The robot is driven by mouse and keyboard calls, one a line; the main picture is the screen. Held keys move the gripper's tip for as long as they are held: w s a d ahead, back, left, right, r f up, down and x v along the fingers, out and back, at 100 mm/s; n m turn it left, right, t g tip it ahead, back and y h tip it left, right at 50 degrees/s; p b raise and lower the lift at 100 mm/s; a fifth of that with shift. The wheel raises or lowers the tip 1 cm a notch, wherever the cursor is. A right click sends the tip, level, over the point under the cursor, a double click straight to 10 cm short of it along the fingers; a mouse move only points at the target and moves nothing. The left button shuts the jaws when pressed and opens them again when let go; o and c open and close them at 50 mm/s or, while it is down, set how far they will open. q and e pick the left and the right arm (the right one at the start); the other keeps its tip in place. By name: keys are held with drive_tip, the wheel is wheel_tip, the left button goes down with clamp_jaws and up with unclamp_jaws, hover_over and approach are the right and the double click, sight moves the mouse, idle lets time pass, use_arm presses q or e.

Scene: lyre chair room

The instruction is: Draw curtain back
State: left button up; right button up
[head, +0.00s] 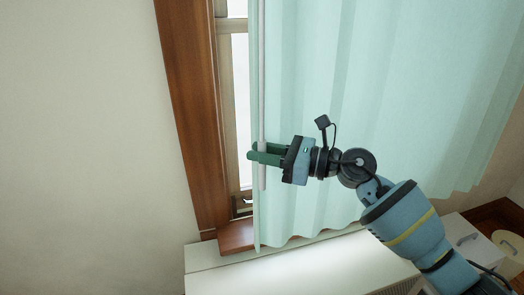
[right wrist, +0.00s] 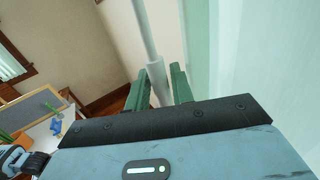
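A pale mint-green curtain (head: 400,90) hangs in folds across most of the window in the head view. A thin white draw rod (head: 262,70) hangs straight down along the curtain's left edge. My right gripper (head: 250,151) reaches in from the right, in front of the curtain, with its green fingers around the lower part of the rod. In the right wrist view the rod (right wrist: 144,30) runs down between the two fingers (right wrist: 168,82), which look closed on it. The curtain (right wrist: 240,45) is just to the right there.
A brown wooden window frame (head: 190,100) and a narrow strip of bare glass (head: 241,110) lie left of the curtain. A white cabinet top (head: 300,268) is below. The right wrist view shows a table (right wrist: 50,130) with small coloured objects at the lower left.

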use_arm(q)
drive_tip(key=shift+s, duration=0.1)
use_arm(e)
drive_tip(key=shift+a, duration=0.1)
clamp_jaws()
